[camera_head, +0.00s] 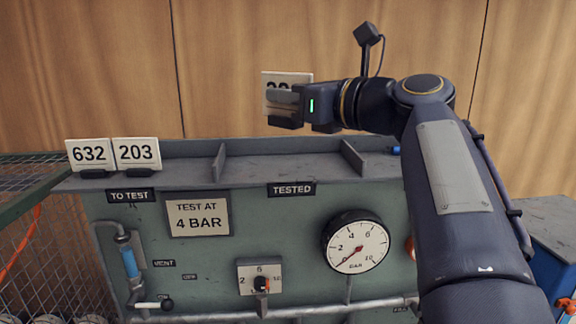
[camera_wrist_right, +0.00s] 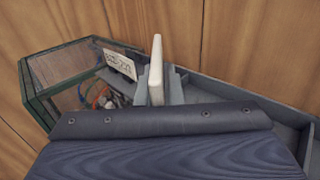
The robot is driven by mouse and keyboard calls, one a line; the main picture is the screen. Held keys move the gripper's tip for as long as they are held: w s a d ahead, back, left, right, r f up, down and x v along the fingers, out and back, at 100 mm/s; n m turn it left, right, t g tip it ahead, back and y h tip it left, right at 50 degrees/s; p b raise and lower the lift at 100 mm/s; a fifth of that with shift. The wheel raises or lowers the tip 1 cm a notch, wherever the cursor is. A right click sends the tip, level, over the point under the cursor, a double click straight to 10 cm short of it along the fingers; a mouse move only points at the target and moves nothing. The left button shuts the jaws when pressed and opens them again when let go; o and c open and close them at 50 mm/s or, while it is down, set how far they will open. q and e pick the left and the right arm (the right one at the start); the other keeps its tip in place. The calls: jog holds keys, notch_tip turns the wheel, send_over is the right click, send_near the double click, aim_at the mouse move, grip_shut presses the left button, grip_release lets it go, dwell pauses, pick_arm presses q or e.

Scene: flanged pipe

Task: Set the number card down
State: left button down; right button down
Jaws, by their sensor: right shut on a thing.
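My right gripper (camera_head: 284,108) is shut on a white number card (camera_head: 287,77). The card is upright, and the fingers cover most of its number. It is held in the air above the middle section of the shelf (camera_head: 283,168), over the TESTED label (camera_head: 291,190). In the right wrist view the held card (camera_wrist_right: 156,70) shows edge-on between the fingers. Card 632 (camera_head: 89,153) and card 203 (camera_head: 136,152) stand side by side on the shelf's left section, above the TO TEST label (camera_head: 130,196). My left gripper is not in view.
Two upright dividers (camera_head: 219,163) (camera_head: 353,158) split the shelf, and the section between them is empty. A wooden wall (camera_head: 230,50) stands behind. Below are a TEST AT 4 BAR sign (camera_head: 198,214) and a pressure gauge (camera_head: 356,243). A wire-mesh cage (camera_head: 40,245) is at the left.

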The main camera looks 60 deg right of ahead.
jog(key=w+d+f, duration=0.2)
jog(key=d+f, duration=0.1)
jog(key=w+d+f, duration=0.2)
jog(key=d+f, duration=0.1)
jog(key=d, duration=0.1)
jog(key=w+d+f, duration=0.2)
jog(key=d+f, duration=0.1)
jog(key=d, duration=0.1)
jog(key=shift+w+p, duration=0.25)
jog(key=shift+p, duration=0.05)
jog(key=f, duration=0.3)
jog(key=shift+w+d+f, duration=0.15)
jog(key=shift+w+d, duration=0.05)
jog(key=shift+d, duration=0.1)
jog(key=shift+a+f, duration=0.1)
jog(key=shift+f, duration=0.1)
jog(key=shift+f+b, duration=0.15)
jog(key=shift+b, duration=0.15)
jog(key=c, duration=1.6)
grip_release()
jog(key=shift+o, duration=0.2)
